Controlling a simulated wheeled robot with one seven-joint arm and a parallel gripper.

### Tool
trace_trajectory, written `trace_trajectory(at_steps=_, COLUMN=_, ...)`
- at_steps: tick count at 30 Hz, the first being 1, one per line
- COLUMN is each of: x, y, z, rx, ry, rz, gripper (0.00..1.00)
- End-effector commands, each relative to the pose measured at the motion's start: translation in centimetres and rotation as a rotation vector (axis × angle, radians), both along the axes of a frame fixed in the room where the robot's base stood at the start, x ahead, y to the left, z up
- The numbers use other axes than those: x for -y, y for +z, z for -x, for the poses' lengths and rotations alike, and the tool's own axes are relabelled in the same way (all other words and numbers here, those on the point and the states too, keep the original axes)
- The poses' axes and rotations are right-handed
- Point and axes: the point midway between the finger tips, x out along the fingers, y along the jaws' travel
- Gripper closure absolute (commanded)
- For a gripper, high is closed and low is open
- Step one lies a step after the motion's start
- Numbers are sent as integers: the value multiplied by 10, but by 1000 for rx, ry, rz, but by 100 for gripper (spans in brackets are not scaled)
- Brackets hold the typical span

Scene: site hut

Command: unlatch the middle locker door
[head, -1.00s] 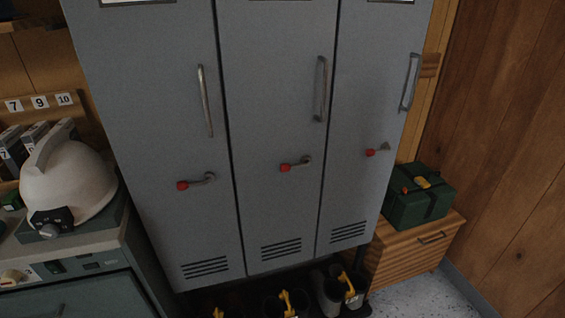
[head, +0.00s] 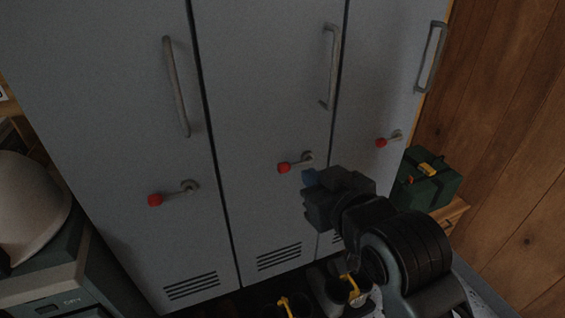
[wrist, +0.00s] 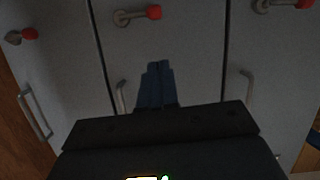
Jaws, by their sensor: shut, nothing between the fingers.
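The middle locker door (head: 265,90) is grey and stands flush with its neighbours. Its latch is a short metal lever with a red knob (head: 284,168), lying roughly level and pointing left from its pivot. A vertical bar handle (head: 332,68) is above it. My gripper (head: 310,179) is shut and empty, just below and right of that latch in the head view; I cannot tell how far off the door it is. The wrist view is upside down: the blue fingers (wrist: 159,68) are together, with the middle latch (wrist: 136,15) beyond their tips, apart from them.
The left door's latch (head: 172,194) and the right door's latch (head: 388,139) have the same red knobs. A green box (head: 432,186) stands on a wooden cabinet at right. Boots with yellow tabs (head: 349,290) are under the lockers. A white helmet (head: 30,205) is at left.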

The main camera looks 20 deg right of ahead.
Motion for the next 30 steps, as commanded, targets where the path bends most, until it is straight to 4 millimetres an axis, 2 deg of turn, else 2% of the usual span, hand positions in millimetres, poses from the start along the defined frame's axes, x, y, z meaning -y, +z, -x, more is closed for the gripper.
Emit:
trace_trajectory(at_steps=17, x=0, y=2, z=-10, rx=-2, ry=0, rz=2, gripper=100)
trace_trajectory(at_steps=23, x=1, y=-6, z=-38, rx=-2, ry=-1, rz=3, gripper=100)
trace_trajectory(at_steps=30, x=3, y=-20, z=-83, rx=-2, ry=-1, rz=3, gripper=100)
